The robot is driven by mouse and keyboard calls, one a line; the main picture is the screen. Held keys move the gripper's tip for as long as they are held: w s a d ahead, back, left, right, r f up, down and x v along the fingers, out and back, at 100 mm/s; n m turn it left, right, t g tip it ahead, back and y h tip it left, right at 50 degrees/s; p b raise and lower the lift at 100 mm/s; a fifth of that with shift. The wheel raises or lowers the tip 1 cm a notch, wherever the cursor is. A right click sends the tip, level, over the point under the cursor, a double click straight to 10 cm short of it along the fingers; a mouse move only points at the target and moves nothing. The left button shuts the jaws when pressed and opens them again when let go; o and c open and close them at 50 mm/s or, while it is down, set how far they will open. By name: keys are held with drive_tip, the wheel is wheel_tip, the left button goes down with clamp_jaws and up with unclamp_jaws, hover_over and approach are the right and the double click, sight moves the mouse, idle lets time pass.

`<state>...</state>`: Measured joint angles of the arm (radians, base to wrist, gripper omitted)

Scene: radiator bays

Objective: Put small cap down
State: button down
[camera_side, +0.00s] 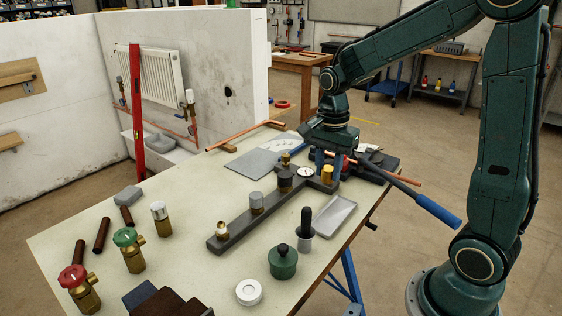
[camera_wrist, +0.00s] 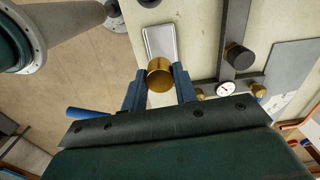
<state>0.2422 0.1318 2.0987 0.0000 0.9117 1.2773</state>
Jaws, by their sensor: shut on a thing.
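The small cap is a brass cylinder (camera_wrist: 159,77) between the two blue fingers of my gripper (camera_wrist: 160,70) in the wrist view. It also shows as a small gold piece (camera_side: 327,173) in the side view. My gripper (camera_side: 328,172) is shut on it and points down at the far right part of the bench, beside the dark manifold bar (camera_side: 237,230). A shallow grey tray (camera_side: 335,216) lies close by, and in the wrist view the tray (camera_wrist: 153,42) is just beyond the cap. I cannot tell whether the cap touches anything below.
A pressure gauge (camera_side: 306,172) and knobs stand on the bar close to my gripper. A blue-handled tool (camera_side: 437,210) and a copper pipe lie at the right edge. Valves with red (camera_side: 72,276) and green (camera_side: 125,237) handles stand at the left front.

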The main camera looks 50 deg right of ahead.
hover_over(322, 227)
wheel_tip(322, 227, down, 11)
drive_tip(key=shift+r, duration=0.1)
drive_tip(key=shift+f, duration=1.95)
drive_tip(key=shift+f, duration=0.1)
drive_tip(key=c, duration=1.4)
unclamp_jaws()
drive_tip(key=shift+o, duration=0.2)
wheel_tip(322, 227, up, 12)
drive_tip(key=shift+r, duration=0.1)
